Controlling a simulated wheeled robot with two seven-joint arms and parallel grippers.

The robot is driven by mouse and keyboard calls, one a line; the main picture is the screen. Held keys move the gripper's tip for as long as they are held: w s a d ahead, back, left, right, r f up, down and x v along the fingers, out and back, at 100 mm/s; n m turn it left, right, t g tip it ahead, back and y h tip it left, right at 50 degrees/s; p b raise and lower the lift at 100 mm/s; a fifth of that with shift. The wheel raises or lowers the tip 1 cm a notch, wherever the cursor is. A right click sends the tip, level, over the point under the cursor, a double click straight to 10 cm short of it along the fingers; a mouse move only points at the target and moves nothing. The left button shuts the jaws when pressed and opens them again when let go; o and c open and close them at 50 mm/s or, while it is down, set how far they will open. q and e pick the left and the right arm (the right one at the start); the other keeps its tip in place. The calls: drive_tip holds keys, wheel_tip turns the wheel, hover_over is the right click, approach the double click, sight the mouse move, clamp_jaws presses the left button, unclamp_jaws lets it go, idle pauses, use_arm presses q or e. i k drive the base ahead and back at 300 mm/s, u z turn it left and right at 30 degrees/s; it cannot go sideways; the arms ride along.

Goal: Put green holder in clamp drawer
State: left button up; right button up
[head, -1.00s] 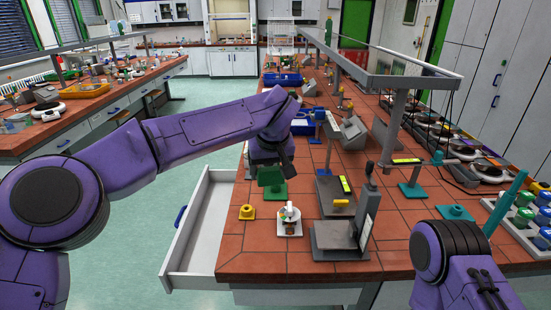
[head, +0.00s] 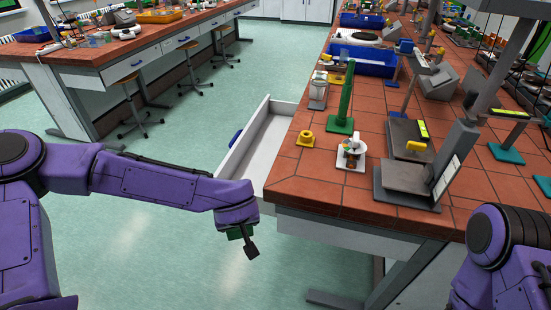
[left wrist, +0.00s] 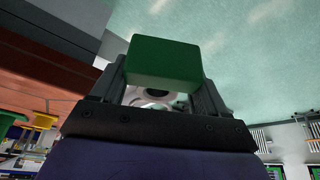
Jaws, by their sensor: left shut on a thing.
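The green holder (left wrist: 163,62) shows in the left wrist view as a green block between my gripper's fingers. In the head view only a small green part (head: 234,233) of it shows below my left wrist. My left gripper (head: 246,243) is shut on it and holds it in the air over the floor, left of the bench and nearer to me than the drawer. The white drawer (head: 247,146) is pulled out from the bench's left side, and its visible inside looks empty. My right gripper is out of view; only my right arm shows.
On the bench (head: 315,190) near the drawer stand a yellow holder (head: 306,139), a small white device (head: 351,155) and a tall green stand (head: 345,98). A grey stand with a plate (head: 405,177) is farther right. The floor left of the drawer is clear.

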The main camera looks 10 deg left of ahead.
sight(278, 148)
drive_tip(key=u, duration=2)
drive_tip(key=i, duration=1.4)
drive_tip(key=z, duration=3.15)
drive_tip(key=i, duration=0.5)
drive_tip(key=u, duration=0.05)
